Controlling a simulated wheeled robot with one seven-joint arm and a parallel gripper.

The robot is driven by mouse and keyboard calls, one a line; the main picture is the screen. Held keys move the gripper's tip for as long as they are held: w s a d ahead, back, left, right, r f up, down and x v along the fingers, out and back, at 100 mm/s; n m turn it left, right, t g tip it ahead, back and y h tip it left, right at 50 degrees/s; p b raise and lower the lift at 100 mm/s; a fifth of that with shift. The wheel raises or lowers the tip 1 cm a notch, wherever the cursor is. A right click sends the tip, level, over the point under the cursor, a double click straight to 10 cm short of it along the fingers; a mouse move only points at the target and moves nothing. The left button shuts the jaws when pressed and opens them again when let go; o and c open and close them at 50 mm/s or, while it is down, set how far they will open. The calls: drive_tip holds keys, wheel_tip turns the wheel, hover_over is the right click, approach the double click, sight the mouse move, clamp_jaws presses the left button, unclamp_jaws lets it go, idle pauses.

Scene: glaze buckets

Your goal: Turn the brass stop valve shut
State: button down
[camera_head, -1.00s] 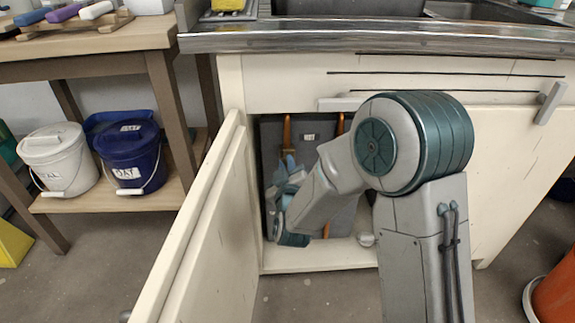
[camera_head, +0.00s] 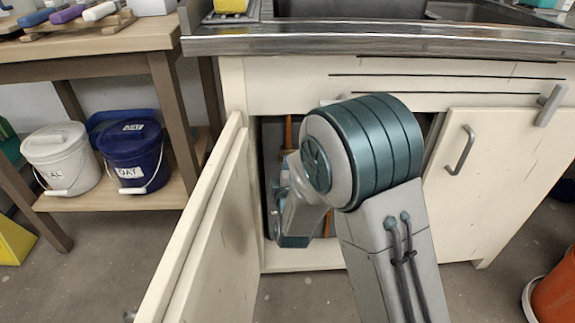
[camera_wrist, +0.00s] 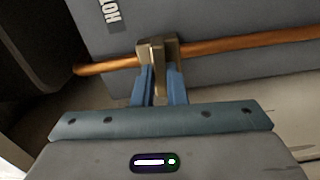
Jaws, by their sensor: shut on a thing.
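In the head view, my arm reaches into the open cupboard under the sink and hides the valve and most of my gripper. A piece of copper pipe (camera_head: 288,131) shows above the arm.
The open cupboard door (camera_head: 205,225) stands left of my arm. The other door (camera_head: 505,185) is closed at right. A white bucket (camera_head: 60,160) and a blue bucket (camera_head: 133,155) stand on a shelf at left. An orange bucket (camera_head: 555,300) is at the lower right.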

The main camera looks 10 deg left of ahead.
drive_tip(key=shift+f+n, duration=0.1)
drive_tip(key=shift+n, duration=0.4)
drive_tip(key=shift+d, duration=0.1)
drive_tip(key=c, duration=1.5)
unclamp_jaws()
drive_tip(key=shift+o, duration=0.2)
drive_tip(key=p+v, duration=0.7)
drive_tip(key=v, duration=0.4)
drive_tip(key=shift+s+r, duration=0.25)
drive_tip(key=shift+r, duration=0.05)
drive_tip(key=shift+s+p, duration=0.1)
drive_tip(key=shift+p, duration=0.65)
